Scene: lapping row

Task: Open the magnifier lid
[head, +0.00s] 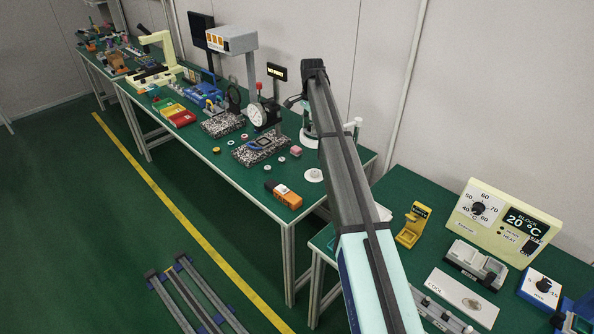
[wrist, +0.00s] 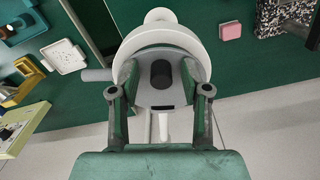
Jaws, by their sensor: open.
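A white round device (wrist: 161,32) with a grey piece (wrist: 158,97) bearing a dark oval fills the middle of the wrist view; it looks like the magnifier, but I cannot be sure. A grey rod (wrist: 97,75) sticks out from its left side. In the head view the white device (head: 309,134) stands on the bench, partly hidden by my arm. My gripper (wrist: 160,76) is open, with one green-padded finger on each side of the grey piece. I cannot tell whether the fingers touch it. No raised lid is clear.
A dial gauge stand (head: 257,115) and a speckled plate (head: 262,147) are left of the device. A pink block (wrist: 230,31) lies nearby. On the right bench are a yellow stand (head: 412,226) and a cream control box (head: 504,222). A wall is close behind.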

